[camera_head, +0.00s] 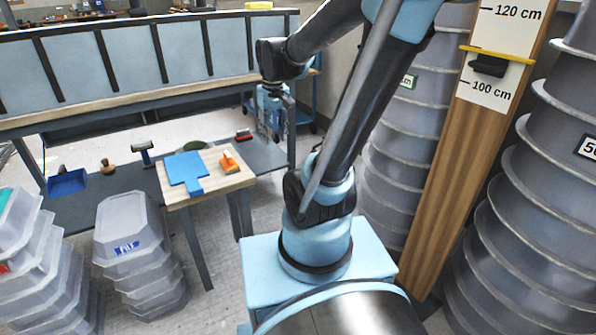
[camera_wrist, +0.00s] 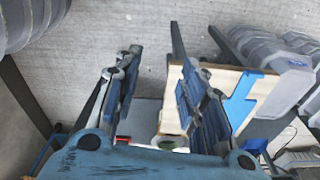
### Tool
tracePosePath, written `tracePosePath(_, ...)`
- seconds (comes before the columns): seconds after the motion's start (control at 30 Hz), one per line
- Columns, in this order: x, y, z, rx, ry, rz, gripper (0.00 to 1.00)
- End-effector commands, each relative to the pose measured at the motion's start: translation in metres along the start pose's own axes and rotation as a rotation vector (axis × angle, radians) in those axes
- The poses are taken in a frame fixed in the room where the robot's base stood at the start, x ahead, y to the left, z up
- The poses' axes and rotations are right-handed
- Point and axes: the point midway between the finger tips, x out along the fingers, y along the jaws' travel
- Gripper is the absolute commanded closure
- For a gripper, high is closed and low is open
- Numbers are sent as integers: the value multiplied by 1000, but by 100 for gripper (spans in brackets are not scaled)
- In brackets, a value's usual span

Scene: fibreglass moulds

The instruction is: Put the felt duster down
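My gripper (camera_head: 274,128) hangs fingers down above the right end of the dark bench. In the wrist view its two fingers (camera_wrist: 155,65) are spread wide apart, and nothing shows between them. A small red-topped dark block (camera_head: 243,135), probably the felt duster, lies on the bench just left of my gripper and apart from it. A bit of red (camera_wrist: 123,140) shows low in the wrist view, mostly hidden by the gripper body.
A small wooden table (camera_head: 207,200) carries a blue flat piece (camera_head: 185,169) and an orange tool (camera_head: 230,161). On the bench (camera_head: 115,190) are a green round item (camera_head: 194,146), a brush-like tool (camera_head: 144,152), a wooden knob (camera_head: 108,167) and a blue dustpan (camera_head: 66,182). Stacked tubs flank the area.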

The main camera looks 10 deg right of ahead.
Motion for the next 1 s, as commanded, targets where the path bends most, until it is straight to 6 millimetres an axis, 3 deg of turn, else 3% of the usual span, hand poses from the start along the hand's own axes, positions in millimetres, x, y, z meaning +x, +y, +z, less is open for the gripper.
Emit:
tracePosePath(0.3,14,24,74,54,40,10,62)
tracePosePath(0.6,40,36,130,98,74,22,62)
tracePosePath(0.8,52,29,145,109,85,26,62)
tracePosePath(1.0,54,30,148,112,87,27,62)
